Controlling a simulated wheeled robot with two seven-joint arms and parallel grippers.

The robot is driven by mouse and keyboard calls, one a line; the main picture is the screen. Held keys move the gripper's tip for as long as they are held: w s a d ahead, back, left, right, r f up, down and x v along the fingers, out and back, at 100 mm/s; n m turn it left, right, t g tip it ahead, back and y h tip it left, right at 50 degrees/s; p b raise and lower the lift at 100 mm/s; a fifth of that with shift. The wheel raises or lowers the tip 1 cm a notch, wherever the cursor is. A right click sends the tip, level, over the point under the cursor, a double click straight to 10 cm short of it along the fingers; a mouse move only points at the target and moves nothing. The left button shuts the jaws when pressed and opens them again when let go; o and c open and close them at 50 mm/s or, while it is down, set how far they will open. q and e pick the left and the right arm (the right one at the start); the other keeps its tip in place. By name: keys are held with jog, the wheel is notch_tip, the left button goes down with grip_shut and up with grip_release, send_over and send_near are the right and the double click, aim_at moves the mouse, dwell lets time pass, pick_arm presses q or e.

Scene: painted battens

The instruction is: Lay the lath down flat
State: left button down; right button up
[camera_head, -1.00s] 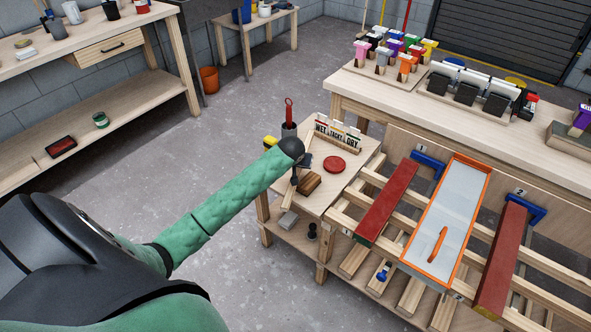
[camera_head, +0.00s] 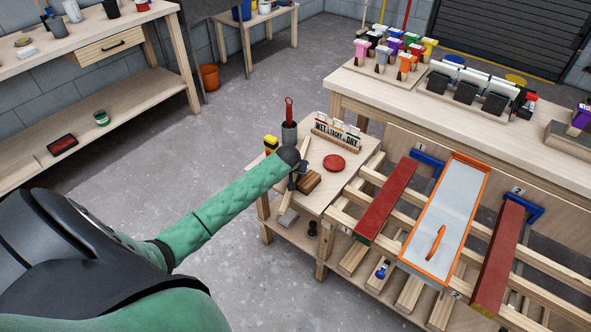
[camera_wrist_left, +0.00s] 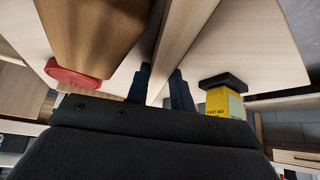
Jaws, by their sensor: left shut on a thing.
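My left gripper (camera_head: 294,184) is over the small side table (camera_head: 345,165). In the left wrist view its dark fingers (camera_wrist_left: 162,88) are shut on the lath (camera_wrist_left: 180,45), a thin pale wooden strip running up and away between them. In the head view the lath is mostly hidden by my gripper, so I cannot tell its exact tilt or whether it touches the table. A brown wooden block (camera_head: 309,181) lies just right of the gripper and looms large in the wrist view (camera_wrist_left: 90,35). My right gripper is not in view.
Red battens (camera_head: 386,200) and an orange-rimmed tray (camera_head: 440,225) lie on rails at right.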

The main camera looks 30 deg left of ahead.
pick_arm(q)
jog(key=c, duration=1.2)
grip_release()
jog(key=shift+f, duration=0.1)
